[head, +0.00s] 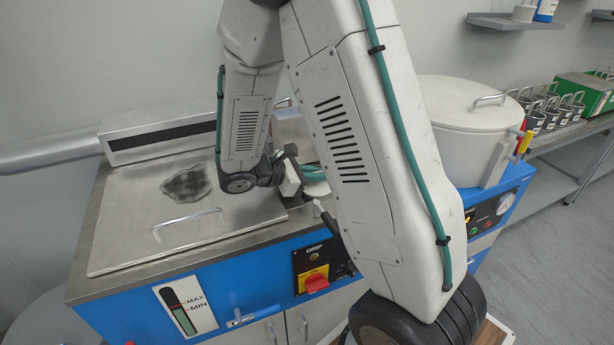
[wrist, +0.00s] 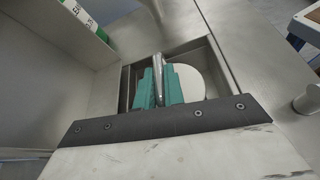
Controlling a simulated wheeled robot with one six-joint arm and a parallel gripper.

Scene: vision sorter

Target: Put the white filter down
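The white filter (wrist: 190,82) shows in the wrist view as a pale round disc, partly hidden behind my right finger. My gripper (wrist: 159,82) has teal fingers close together, with a thin grey upright piece between them that looks like the filter's handle. The disc appears inside the outline of a rectangular metal recess (wrist: 124,92); I cannot tell whether it touches the bottom. In the head view, my gripper (head: 308,171) is over the machine's top, right of the flat lid, with a pale round edge below it, mostly hidden by my arm.
A steel lid (head: 130,215) with a bar handle and a dark patch covers the left of the blue machine. A large white lidded pot (head: 470,150) stands at right. Several metal cups (head: 535,120) stand on the bench behind. A steel wall (wrist: 50,65) rises left of the recess.

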